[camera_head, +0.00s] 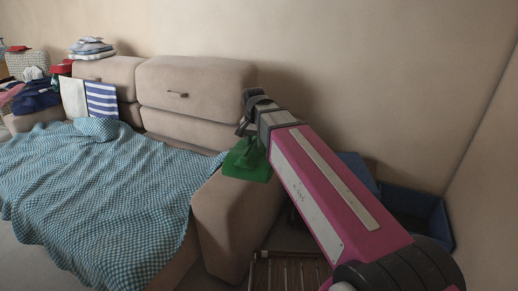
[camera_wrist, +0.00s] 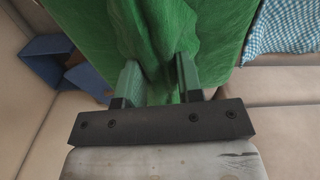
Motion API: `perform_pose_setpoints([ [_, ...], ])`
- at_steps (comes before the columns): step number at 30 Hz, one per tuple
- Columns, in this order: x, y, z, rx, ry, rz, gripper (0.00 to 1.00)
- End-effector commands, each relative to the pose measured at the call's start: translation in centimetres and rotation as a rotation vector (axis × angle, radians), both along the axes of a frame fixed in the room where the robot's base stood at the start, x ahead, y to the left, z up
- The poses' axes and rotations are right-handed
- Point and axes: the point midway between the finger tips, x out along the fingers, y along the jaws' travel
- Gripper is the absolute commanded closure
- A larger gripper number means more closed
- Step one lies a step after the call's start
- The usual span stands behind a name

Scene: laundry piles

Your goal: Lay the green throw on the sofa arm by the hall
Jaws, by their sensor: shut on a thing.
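The green throw (camera_head: 247,165) is a small folded-looking piece at the top of the sofa's right arm (camera_head: 228,218). In the wrist view the throw (camera_wrist: 205,25) fills the upper middle, with a bunched ridge between the two fingers. My gripper (camera_wrist: 158,78) is shut on this ridge. In the head view my gripper (camera_head: 244,137) is just above the throw, pointing down. The throw seems to lie on or just over the arm top; contact cannot be told for certain. Its underside is hidden.
A teal checked blanket (camera_head: 95,195) covers the sofa seat. Blue bins (camera_head: 425,215) stand on the floor right of the sofa arm, partly behind my arm. A slatted wooden rack (camera_head: 288,272) is low in front.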

Motion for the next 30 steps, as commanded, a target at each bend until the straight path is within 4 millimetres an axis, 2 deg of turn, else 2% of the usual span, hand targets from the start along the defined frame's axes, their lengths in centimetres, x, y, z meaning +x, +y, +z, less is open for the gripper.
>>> perform_pose_setpoints([
  [1, -0.7, 1.8, 0.0, 0.000, 0.000, -0.008, 1.00],
  [3, -1.6, 4.0, 0.0, 0.000, 0.000, -0.031, 1.00],
  [9, -4.2, 9.2, -0.1, 0.000, 0.000, -0.091, 1.00],
  [12, -5.2, 10.9, -0.1, 0.000, 0.000, -0.113, 1.00],
  [17, -6.0, 12.3, -0.2, 0.000, 0.000, -0.133, 1.00],
  [22, -4.4, 12.4, -1.1, 0.000, 0.000, -0.140, 1.00],
  [30, 0.7, 11.5, -4.2, -0.001, 0.001, -0.140, 1.00],
])
